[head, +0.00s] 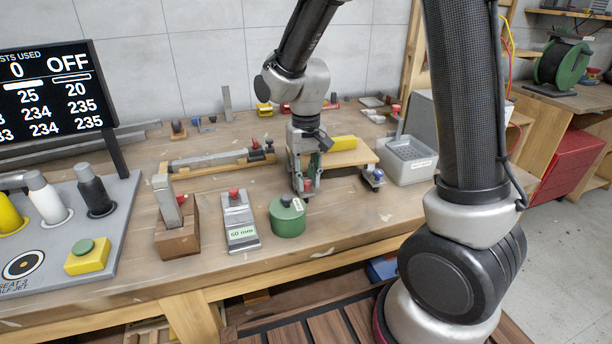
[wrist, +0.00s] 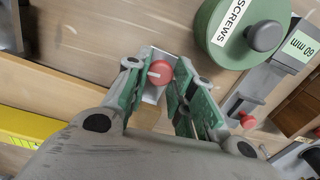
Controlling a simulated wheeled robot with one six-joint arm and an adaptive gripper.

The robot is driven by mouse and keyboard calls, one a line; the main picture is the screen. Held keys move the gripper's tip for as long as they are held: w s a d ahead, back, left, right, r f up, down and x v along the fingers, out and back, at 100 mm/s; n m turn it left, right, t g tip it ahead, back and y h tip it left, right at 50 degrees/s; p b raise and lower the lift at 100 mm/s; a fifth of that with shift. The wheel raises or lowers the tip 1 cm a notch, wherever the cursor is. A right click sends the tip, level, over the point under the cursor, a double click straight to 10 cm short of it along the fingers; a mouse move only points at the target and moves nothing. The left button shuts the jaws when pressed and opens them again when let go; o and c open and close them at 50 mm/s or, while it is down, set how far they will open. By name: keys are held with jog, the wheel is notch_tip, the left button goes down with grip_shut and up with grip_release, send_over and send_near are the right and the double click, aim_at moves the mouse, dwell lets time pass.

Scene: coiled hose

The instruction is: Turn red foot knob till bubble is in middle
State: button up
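The red foot knob (head: 308,184) has a pale line on its top and sits at the front left corner of a small wooden platform (head: 345,157). In the wrist view the red knob (wrist: 160,73) lies between my gripper's green-padded fingertips (wrist: 160,68). My gripper (head: 306,178) points down over it and is open, with a gap beside the knob. I cannot tell how far the tips reach down around it. A blue foot knob (head: 375,174) is at the platform's front right. A yellow level (head: 343,142) lies on the platform; its bubble cannot be made out.
A green screws tin (head: 288,217) stands close in front of my gripper. A 60 mm block (head: 239,220) with a red knob is left of it. A grey bin (head: 407,160) is close right of the platform.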

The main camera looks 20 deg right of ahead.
grip_shut()
jog(key=shift+c, duration=1.6)
grip_release()
jog(key=shift+n, duration=1.5)
jog(key=o, duration=1)
jog(key=shift+o, duration=0.2)
